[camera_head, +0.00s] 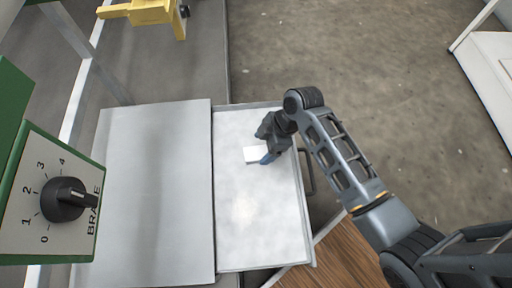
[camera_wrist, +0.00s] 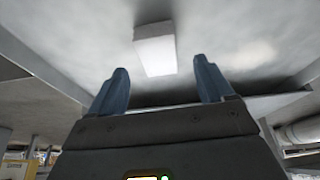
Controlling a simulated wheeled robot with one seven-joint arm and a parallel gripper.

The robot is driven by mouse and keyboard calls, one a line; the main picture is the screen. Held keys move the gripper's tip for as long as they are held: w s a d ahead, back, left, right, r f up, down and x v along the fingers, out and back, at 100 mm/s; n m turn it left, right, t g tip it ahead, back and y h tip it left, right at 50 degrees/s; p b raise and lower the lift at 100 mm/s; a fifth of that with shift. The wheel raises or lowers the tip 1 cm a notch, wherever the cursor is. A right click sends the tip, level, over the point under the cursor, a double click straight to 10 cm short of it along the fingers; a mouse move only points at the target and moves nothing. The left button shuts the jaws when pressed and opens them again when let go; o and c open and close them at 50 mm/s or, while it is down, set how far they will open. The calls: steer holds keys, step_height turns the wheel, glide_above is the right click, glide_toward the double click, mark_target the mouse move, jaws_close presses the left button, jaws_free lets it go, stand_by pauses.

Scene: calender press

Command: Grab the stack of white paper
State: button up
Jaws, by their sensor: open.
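The stack of white paper (camera_head: 253,154) is a small white block on the pale metal tray (camera_head: 245,215), near the tray's far part in the head view. In the wrist view the stack (camera_wrist: 155,52) shows ahead, in the gap between the fingers. My gripper (camera_head: 263,150) is open, with its blue fingers (camera_wrist: 160,85) one to each side of the stack's line. In the head view the fingers are right at the stack, and part of the stack's right side is hidden by them. I cannot tell whether they touch it.
A grey metal plate (camera_head: 150,200) adjoins the tray on the left. A green box with a black brake dial (camera_head: 64,199) stands at the far left. A yellow part (camera_head: 150,12) is at the top. A wooden surface (camera_head: 345,258) lies below right. Bare concrete floor (camera_head: 370,80) is at the right.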

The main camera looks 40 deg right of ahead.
mark_target(257, 153)
steer(key=b+x, duration=0.2)
steer(key=x, duration=0.2)
steer(key=shift+w, duration=0.1)
steer(key=c, duration=1.1)
steer(key=shift+r, duration=0.1)
